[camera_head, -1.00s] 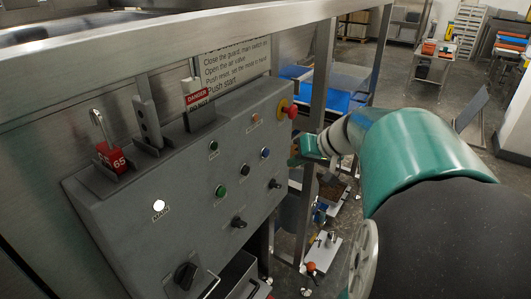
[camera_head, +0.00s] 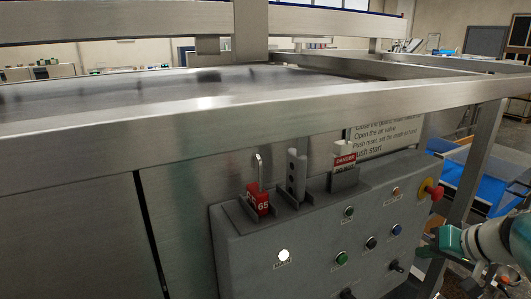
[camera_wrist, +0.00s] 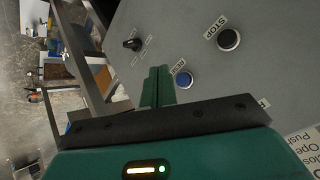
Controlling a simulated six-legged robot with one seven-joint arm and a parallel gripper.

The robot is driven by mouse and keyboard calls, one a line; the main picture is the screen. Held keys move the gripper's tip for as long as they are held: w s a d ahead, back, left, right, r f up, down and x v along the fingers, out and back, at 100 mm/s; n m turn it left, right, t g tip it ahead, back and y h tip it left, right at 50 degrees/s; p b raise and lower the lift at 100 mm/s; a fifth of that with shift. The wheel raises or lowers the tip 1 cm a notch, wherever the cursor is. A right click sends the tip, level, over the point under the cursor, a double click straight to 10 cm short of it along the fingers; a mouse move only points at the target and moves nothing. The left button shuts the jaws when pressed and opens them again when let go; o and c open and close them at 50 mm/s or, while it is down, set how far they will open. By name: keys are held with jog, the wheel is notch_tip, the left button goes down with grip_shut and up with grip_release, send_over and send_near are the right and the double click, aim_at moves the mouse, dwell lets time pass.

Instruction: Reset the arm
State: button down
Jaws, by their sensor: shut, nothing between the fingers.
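My arm shows in the head view at the right edge, with the green end of my gripper (camera_head: 447,241) beside the panel's right side, below the red emergency button (camera_head: 434,191). In the wrist view my gripper's two green fingers (camera_wrist: 157,86) are together with nothing between them. They point at the grey control panel (camera_wrist: 195,20), left of the blue RESET button (camera_wrist: 184,80). The black STOP button (camera_wrist: 229,39) is farther up and right, and a black knob (camera_wrist: 132,44) is up and left. I cannot tell whether the fingertips touch the panel.
The grey panel (camera_head: 240,250) is on a steel machine whose long rail (camera_head: 300,105) crosses the head view. A red padlock (camera_head: 258,204) and a danger tag (camera_head: 345,160) stand on its top. A blue-topped table (camera_head: 470,180) is at the right. Open floor shows left in the wrist view.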

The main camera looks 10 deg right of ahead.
jog(key=s+a+n+g, duration=0.1)
jog(key=s+a, duration=0.2)
jog(key=a, duration=0.5)
jog(key=s+a+f+n+g+h, duration=0.1)
jog(key=s+a+n, duration=0.1)
jog(key=a, duration=0.7)
jog(key=s+a+f+n+h, duration=0.1)
jog(key=s+a, duration=0.2)
jog(key=a, duration=0.6)
jog(key=shift+s+f+g, duration=0.15)
jog(key=shift+s+g, duration=0.25)
jog(key=shift+a, duration=0.1)
jog(key=shift+s, duration=0.1)
